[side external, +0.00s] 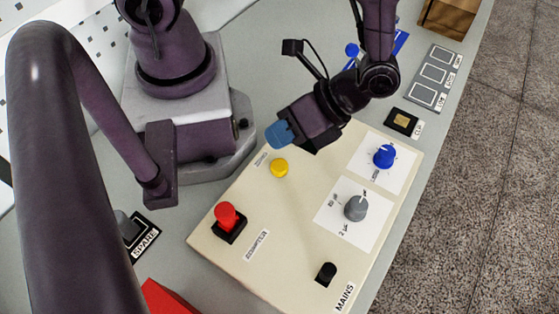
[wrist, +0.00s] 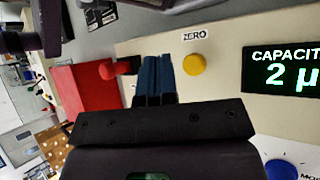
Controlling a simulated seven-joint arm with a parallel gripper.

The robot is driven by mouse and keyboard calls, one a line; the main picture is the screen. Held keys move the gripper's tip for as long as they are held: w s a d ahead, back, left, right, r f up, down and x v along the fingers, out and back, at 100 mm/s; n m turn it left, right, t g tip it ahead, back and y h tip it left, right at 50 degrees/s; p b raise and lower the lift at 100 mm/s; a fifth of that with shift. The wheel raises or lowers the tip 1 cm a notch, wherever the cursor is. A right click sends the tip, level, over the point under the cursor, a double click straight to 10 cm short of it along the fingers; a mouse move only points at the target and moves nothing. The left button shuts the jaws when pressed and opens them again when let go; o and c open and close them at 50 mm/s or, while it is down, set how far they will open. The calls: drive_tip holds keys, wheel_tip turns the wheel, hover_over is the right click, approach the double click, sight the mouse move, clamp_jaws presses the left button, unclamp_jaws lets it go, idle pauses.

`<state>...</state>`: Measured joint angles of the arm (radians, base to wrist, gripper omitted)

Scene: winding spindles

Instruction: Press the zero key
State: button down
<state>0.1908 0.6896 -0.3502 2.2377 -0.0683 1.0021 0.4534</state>
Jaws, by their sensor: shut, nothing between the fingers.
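The zero key is a round yellow button (side external: 279,168) on the cream panel (side external: 290,232). It also shows in the wrist view as a yellow disc (wrist: 194,64) just below a ZERO label (wrist: 194,35). My gripper (side external: 280,134) has blue fingertips pressed together with nothing between them. In the side view the tips appear just above the yellow key in the picture, apart from it. In the wrist view the shut blue fingers (wrist: 153,80) lie left of the key. Their exact height over the panel is hard to tell.
A red button (side external: 226,215) stands on the panel near its left corner. A blue knob (side external: 384,156), a grey knob (side external: 355,208) and a black MAINS switch (side external: 326,273) are further right. A lit display (wrist: 285,70) shows in the wrist view. A red box (side external: 170,298) lies at the lower edge.

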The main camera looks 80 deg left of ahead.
sight(281, 163)
drive_tip(key=shift+f, duration=2)
drive_tip(key=shift+f, duration=0.1)
idle(0.4)
drive_tip(key=shift+f, duration=0.3)
drive_tip(key=shift+f, duration=0.5)
idle(0.6)
drive_tip(key=shift+r, duration=0.9)
drive_tip(key=shift+r, duration=2.55)
